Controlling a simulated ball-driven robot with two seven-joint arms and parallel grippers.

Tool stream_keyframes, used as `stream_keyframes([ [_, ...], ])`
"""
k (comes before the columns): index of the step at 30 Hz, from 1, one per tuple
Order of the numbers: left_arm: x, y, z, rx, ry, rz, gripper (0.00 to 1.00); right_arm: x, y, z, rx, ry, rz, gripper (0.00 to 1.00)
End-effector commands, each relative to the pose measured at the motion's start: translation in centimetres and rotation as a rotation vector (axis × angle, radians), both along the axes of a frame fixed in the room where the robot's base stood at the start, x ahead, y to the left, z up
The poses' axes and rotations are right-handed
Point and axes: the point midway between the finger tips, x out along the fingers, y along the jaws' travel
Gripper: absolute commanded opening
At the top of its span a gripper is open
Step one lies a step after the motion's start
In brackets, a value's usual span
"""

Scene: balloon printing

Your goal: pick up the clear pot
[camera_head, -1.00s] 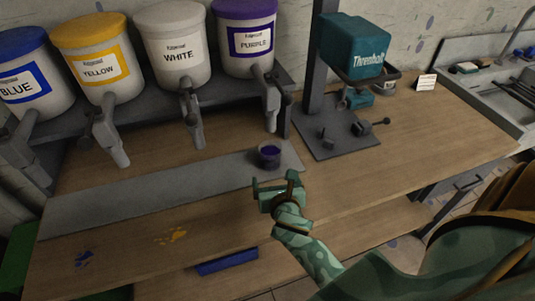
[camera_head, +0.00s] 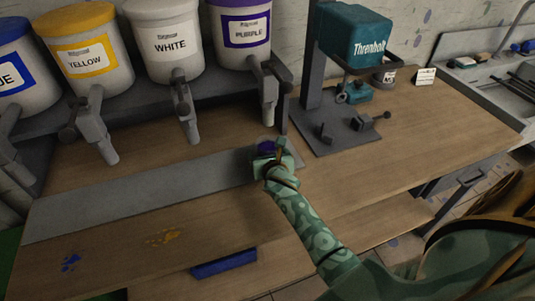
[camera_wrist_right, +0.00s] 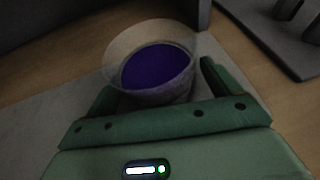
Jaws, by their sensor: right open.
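The clear pot (camera_wrist_right: 150,62) holds purple paint and stands upright on the grey strip on the bench, below the purple dispenser's tap. In the head view the pot (camera_head: 266,147) is partly hidden by my right gripper. My right gripper (camera_head: 268,160) is open, with its fingers on either side of the pot's near part. In the wrist view the right gripper (camera_wrist_right: 160,92) has one finger left and one right of the pot, and gaps to the pot are hard to judge. My left gripper is not in view.
Dispensers labelled yellow (camera_head: 88,55), white (camera_head: 166,42) and purple (camera_head: 243,35) stand behind, their taps hanging over the grey strip (camera_head: 130,190). A teal press (camera_head: 352,40) stands to the right. The bench front (camera_head: 200,225) is mostly clear, with blue and yellow stains.

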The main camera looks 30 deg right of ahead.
Motion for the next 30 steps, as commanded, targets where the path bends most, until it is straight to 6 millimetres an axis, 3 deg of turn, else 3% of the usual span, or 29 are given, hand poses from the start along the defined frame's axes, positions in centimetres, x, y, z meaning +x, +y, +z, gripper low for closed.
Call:
stream_keyframes([
  [2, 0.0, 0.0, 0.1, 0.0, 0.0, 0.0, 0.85, 0.0, 0.0, 0.1, 0.0, 0.0, 0.0, 0.89],
  [8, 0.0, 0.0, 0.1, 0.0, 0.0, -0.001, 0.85, -0.1, 0.0, 0.0, 0.0, 0.0, 0.0, 0.36],
  [9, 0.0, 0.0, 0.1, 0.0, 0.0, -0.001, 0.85, -0.1, 0.0, 0.0, 0.0, 0.0, 0.0, 0.34],
  [19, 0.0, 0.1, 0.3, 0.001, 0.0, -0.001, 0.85, 0.0, 0.0, 0.5, -0.001, -0.002, 0.0, 0.34],
  [28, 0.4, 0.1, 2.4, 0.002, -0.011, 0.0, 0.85, 0.0, 0.0, 4.1, -0.004, -0.004, 0.001, 0.34],
  [30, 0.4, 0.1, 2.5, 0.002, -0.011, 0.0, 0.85, -1.1, 0.5, 3.8, 0.0, 0.001, 0.0, 0.34],
])
